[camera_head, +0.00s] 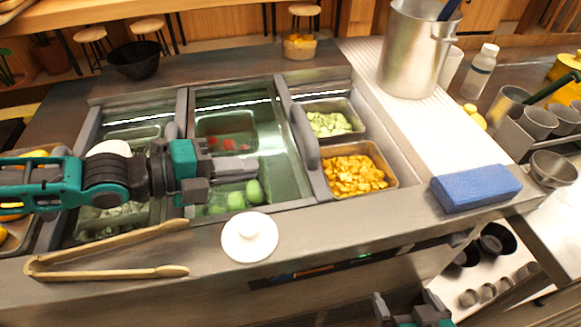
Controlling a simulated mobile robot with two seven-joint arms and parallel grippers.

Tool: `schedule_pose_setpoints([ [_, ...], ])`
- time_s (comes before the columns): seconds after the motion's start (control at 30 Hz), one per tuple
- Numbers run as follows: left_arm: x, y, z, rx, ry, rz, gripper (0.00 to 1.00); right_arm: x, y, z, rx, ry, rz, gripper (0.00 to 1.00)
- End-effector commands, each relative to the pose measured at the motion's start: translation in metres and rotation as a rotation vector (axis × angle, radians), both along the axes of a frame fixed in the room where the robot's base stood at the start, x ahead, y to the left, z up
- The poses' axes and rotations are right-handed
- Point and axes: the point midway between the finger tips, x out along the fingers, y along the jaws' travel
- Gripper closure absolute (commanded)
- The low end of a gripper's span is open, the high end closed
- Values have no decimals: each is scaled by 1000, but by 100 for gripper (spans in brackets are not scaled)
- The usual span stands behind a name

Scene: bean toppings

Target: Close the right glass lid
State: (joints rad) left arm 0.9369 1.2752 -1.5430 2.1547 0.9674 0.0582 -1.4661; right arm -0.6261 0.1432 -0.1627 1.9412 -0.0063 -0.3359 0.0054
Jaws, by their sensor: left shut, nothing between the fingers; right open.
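The counter has a sunken topping station with several sections. The right section is uncovered and shows a tray of yellow cubes (355,175) and a tray of pale green pieces (333,122). A grey lid handle (304,136) stands along the left edge of that section. Glass (282,150) shows over the middle section, beside this handle; which lid it belongs to I cannot tell. My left gripper (238,168) is shut and empty above the middle section, left of the handle. My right gripper (405,308) is open and empty at the bottom, below the counter's front edge.
A white round lid (250,237) and wooden tongs (105,250) lie on the front ledge. A blue sponge block (476,188) sits right of the station. A tall metal pot (414,55) stands behind it on a ribbed white surface.

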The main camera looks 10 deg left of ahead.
Motion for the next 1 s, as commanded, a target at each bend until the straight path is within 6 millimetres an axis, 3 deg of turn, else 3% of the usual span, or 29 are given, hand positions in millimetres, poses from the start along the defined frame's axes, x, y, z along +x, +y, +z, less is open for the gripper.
schedule_pose_setpoints([
  [0.5, 27, -43, -22, -5, -2, -6, 100, -1, 5, -72, 9, 20, 5, 0],
  [0.73, 43, -65, -27, -4, -1, -3, 100, 9, 19, -67, 39, 1, 24, 0],
  [1.0, 50, -74, -28, -2, -1, 0, 100, 14, 22, -63, 41, -8, 32, 0],
])
